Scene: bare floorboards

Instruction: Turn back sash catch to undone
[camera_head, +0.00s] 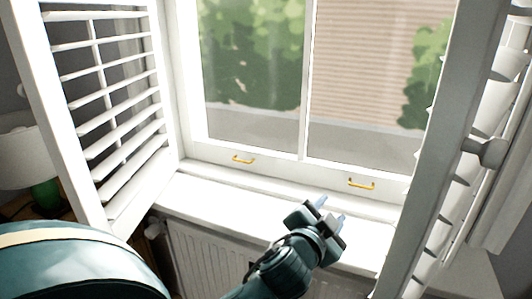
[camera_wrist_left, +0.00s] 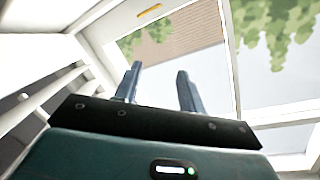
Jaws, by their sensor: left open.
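The white sash window (camera_head: 306,80) stands ahead, with two brass pulls on its bottom rail: a left pull (camera_head: 243,159) and a right pull (camera_head: 361,184). I cannot make out a sash catch in the head view. My left gripper (camera_head: 331,210) is open and empty above the sill, below and in front of the right pull. In the left wrist view the open fingers (camera_wrist_left: 159,71) point toward the glass with nothing between them. A brass piece (camera_wrist_left: 150,11) shows at the top edge there; I cannot tell whether it is a pull or the catch. My right gripper is not in view.
A louvred shutter (camera_head: 110,110) stands open on the left and another shutter (camera_head: 445,150) on the right. The white sill (camera_head: 225,196) is bare, with a radiator (camera_head: 205,250) below. A lamp (camera_head: 25,155) stands at the far left.

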